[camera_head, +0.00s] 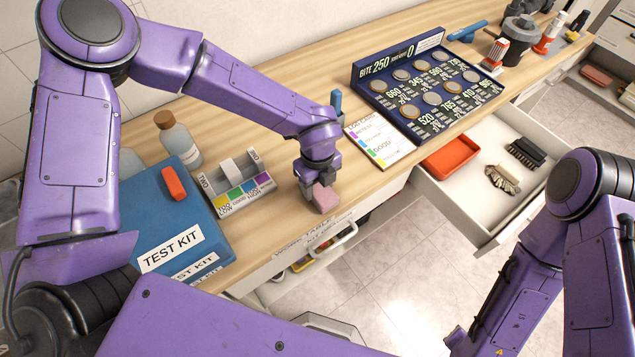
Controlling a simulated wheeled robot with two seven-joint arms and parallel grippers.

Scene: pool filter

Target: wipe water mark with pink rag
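My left gripper (318,190) points down at the front edge of the wooden worktable (290,115). It is shut on the pink rag (325,200), a small bunched piece showing below and in front of the fingers. The rag is at or just above the table top; I cannot tell if it touches. I cannot make out a water mark; the gripper and rag may cover it. My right arm comes in at the right over the floor, and its gripper is not in view.
A blue test kit box (205,217) and a colour-chart tray (237,190) stand left of the gripper. A chart card (380,140) and a blue coin board (430,90) stand right.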

